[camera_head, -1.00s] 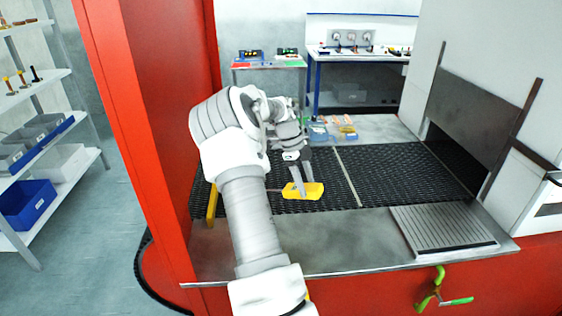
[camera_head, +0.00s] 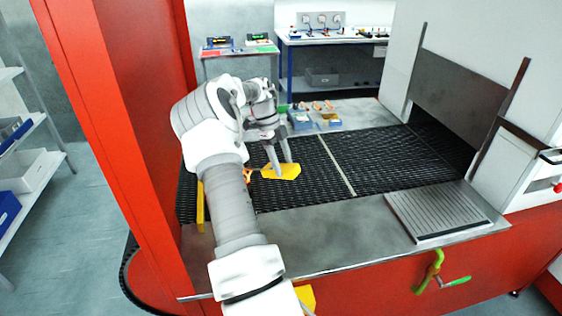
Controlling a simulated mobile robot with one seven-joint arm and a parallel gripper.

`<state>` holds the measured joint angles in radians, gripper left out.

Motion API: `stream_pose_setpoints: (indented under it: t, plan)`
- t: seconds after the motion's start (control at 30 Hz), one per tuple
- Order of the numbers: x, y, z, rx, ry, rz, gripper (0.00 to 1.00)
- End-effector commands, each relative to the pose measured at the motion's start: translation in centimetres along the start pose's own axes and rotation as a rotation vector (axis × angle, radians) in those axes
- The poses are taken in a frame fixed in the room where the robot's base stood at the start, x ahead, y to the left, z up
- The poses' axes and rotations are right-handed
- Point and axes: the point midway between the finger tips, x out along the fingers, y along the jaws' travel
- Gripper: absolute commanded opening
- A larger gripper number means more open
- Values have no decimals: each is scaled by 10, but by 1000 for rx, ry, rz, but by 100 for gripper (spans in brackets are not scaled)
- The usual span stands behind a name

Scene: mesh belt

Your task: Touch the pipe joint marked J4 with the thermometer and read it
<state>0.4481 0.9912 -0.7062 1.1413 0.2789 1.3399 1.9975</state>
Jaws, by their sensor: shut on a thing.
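My gripper (camera_head: 279,166) is shut on a yellow block-shaped tool (camera_head: 285,173), which looks like the thermometer. It is held over the left part of the black mesh belt (camera_head: 385,165). Its display and any reading cannot be made out. A small orange piece (camera_head: 248,175) shows just left of the tool, partly behind my arm; I cannot tell what it is or whether the tool touches it. No pipe joint or J4 mark can be made out. My arm hides part of the belt's left side.
A red frame post (camera_head: 120,130) stands close on the left. A ridged metal plate (camera_head: 445,210) lies on the front ledge, with a green-handled crank (camera_head: 437,275) below. Small trays (camera_head: 315,120) sit beyond the belt. The belt's middle and right are clear.

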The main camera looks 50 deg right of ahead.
Motion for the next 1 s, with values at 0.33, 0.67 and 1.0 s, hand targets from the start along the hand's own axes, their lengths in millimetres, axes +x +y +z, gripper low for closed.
stream_pose_setpoints:
  t: [0.33,0.67,1.0]
  plan:
    - [38,0,14,-1,0,0,0]
    - [56,0,21,0,-1,0,0]
    - [56,0,20,-1,0,0,0]
